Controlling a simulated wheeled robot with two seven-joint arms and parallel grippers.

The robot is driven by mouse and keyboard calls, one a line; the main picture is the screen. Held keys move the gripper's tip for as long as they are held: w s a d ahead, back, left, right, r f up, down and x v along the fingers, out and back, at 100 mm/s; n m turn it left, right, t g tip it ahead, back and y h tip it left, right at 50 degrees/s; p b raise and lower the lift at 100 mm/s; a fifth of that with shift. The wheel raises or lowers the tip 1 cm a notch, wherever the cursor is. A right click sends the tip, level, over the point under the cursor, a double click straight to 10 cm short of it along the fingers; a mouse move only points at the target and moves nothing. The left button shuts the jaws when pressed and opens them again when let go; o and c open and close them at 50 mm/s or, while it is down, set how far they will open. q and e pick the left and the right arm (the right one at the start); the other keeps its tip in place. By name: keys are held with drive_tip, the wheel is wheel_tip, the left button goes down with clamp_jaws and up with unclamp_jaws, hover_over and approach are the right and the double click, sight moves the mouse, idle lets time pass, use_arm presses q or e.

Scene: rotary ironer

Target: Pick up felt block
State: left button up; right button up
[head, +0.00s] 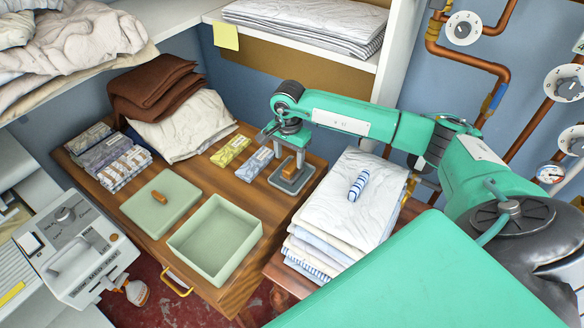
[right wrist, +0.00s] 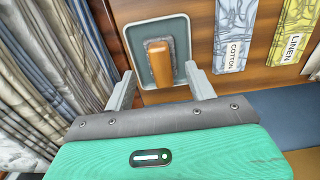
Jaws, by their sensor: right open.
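The felt block (head: 287,169) has an orange-brown wooden body with a grey felt edge around it. It rests on a small grey tray (head: 303,180) at the right end of the wooden table. The right wrist view shows the block (right wrist: 160,62) on the rimmed tray (right wrist: 192,42). My right gripper (head: 285,153) points down over the block and is open. In the right wrist view its fingers (right wrist: 161,72) lie to either side of the block's near end, with no visible contact. My left gripper is in neither view.
Cotton (head: 256,165) and linen (head: 230,151) packets lie left of the tray. An open green box (head: 214,240) and its knobbed lid (head: 160,203) stand nearer. A folded linen stack (head: 335,215) with a striped roll (head: 358,185) rises close on the right.

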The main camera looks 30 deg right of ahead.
sight(291, 166)
drive_tip(key=shift+f, duration=0.7)
drive_tip(key=shift+w+f, duration=0.1)
drive_tip(key=shift+f, duration=0.2)
drive_tip(key=shift+d+f+p, duration=0.15)
drive_tip(key=shift+f+p, duration=0.3)
drive_tip(key=shift+f, duration=0.1)
drive_tip(key=shift+d+f+p, duration=0.15)
drive_tip(key=shift+f+p, duration=0.3)
drive_tip(key=shift+f, duration=0.1)
wheel_tip(291, 166, down, 3)
drive_tip(key=shift+d+r+p, duration=0.1)
drive_tip(key=shift+r+p, duration=0.1)
drive_tip(key=shift+p, duration=0.1)
drive_tip(key=shift+f, duration=0.25)
drive_tip(key=shift+c, duration=0.5)
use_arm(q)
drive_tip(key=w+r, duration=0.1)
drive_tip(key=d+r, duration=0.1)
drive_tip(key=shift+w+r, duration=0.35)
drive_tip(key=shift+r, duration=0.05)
use_arm(e)
drive_tip(key=c, duration=0.7)
